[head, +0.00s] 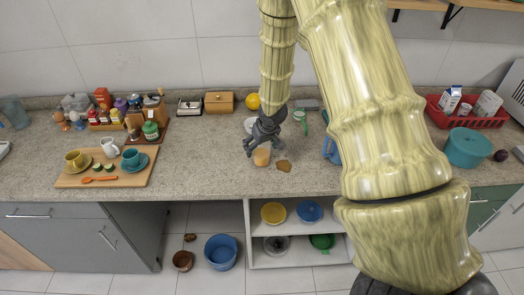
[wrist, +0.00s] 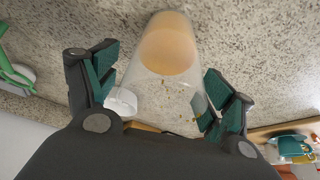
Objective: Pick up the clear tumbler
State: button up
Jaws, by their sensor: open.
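The clear tumbler (wrist: 160,80) is in the wrist view, ahead of and partly between my open fingers, with a tan-orange area at its far end. I cannot tell whether a finger touches it. In the head view a small tan-orange part of the tumbler (head: 262,156) shows on the speckled counter, just below my gripper (head: 262,138). My gripper in the wrist view (wrist: 160,95) has its two fingers spread to the left and right. In the head view the fingers hide the rest of the tumbler.
A brown flat patch (head: 284,165) lies just right of the tumbler. A blue mug (head: 331,151) is farther right, partly behind my arm. A wooden board (head: 107,177) with cups is at the left. A red rack (head: 468,115) and teal bowl (head: 468,147) are at the right.

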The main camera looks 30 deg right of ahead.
jog(key=shift+w+f, duration=0.25)
jog(key=shift+f, duration=0.35)
jog(key=shift+c, duration=0.2)
jog(key=c, duration=1.1)
jog(key=shift+r, duration=0.25)
jog(key=shift+r+b, duration=0.4)
jog(key=shift+r, duration=1.15)
jog(key=shift+s+d+r+b, duration=0.25)
jog(key=shift+s+b, duration=0.65)
jog(key=shift+s, duration=1.75)
jog(key=shift+s+d+r+b, duration=0.2)
jog(key=shift+s+b, duration=0.7)
jog(key=shift+s, duration=1.75)
jog(key=shift+s+d+r+b, duration=0.2)
jog(key=shift+s+b, duration=0.7)
jog(key=shift+s, duration=1.75)
jog(key=shift+r, duration=0.1)
